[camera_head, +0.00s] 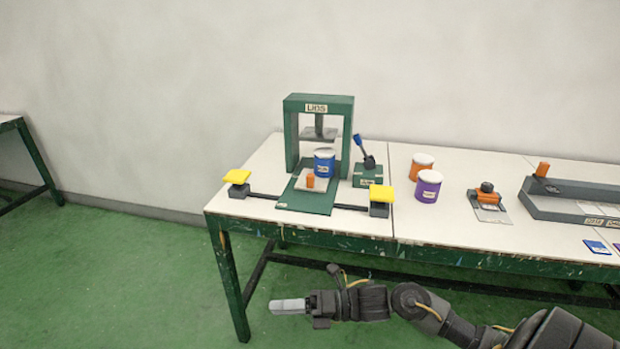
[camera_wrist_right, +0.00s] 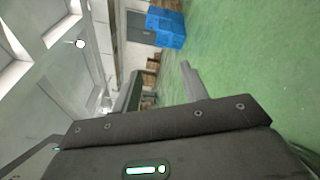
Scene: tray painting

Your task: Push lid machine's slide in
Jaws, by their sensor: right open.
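The lid machine (camera_head: 346,110) is a green frame labelled LIDS, standing on the table's left part in the head view. Its slide (camera_head: 311,184) is a light plate with an orange knob (camera_head: 310,181), on the green base in front of the frame. A blue can (camera_head: 324,161) with a pale top stands at the back of the slide, near the frame's opening. My right gripper (camera_head: 288,306) is open and empty, below and in front of the table edge, apart from the machine. A finger also shows in the right wrist view (camera_wrist_right: 190,82). My left gripper is out of view.
Yellow pads (camera_head: 237,176) (camera_head: 381,193) flank the machine's front on black blocks joined by a bar. A green lever box (camera_head: 367,174) stands right of it. Orange (camera_head: 421,165) and purple (camera_head: 428,186) cans stand further right. Blue crates (camera_wrist_right: 166,27) show in the wrist view.

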